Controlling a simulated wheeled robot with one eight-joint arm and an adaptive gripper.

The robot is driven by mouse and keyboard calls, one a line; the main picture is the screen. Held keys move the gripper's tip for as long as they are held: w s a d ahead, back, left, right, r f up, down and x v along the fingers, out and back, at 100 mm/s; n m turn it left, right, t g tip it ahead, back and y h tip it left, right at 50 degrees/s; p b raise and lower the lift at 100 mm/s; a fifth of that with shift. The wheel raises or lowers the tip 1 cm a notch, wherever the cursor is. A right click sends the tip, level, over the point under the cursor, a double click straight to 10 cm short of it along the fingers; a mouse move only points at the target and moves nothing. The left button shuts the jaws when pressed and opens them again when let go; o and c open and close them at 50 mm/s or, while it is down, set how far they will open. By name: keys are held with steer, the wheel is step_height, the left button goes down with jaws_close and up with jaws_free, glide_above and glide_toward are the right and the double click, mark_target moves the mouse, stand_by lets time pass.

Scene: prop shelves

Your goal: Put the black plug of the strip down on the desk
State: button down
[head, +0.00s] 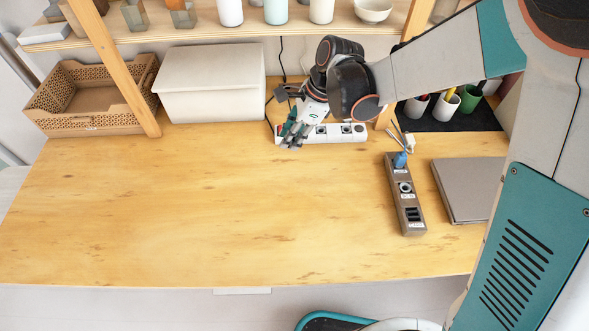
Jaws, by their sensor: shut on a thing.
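The white power strip (358,138) lies along the back of the desk (200,210), with dark round sockets in its top. My gripper (293,134) points down at the left end of this strip. It is shut, and its fingers and the wrist hide most of what it holds, which I take to be the black plug. A black cord (281,58) comes down the wall behind the wrist toward that end. I cannot tell whether the plug is clear of the strip.
A grey-brown socket block (411,215) with a blue plug (400,160) stands right of centre, beside a closed grey laptop (470,190). A white box (210,85) and woven crate (90,122) stand at back left. Cups (445,108) stand at back right. The desk's left and middle are clear.

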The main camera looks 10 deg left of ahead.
step_height(320, 180, down, 13)
steer(key=b, duration=0.3)
steer(key=shift+f+b, duration=0.2)
steer(key=shift+b, duration=0.15)
steer(key=shift+f, duration=0.15)
steer(key=c, duration=1.4)
jaws_free()
steer(key=shift+r, duration=0.35)
steer(key=p+v, duration=0.3)
steer(key=v, duration=0.8)
steer(key=shift+d+r+p, duration=0.3)
steer(key=shift+p, duration=0.05)
steer(key=shift+w, duration=0.1)
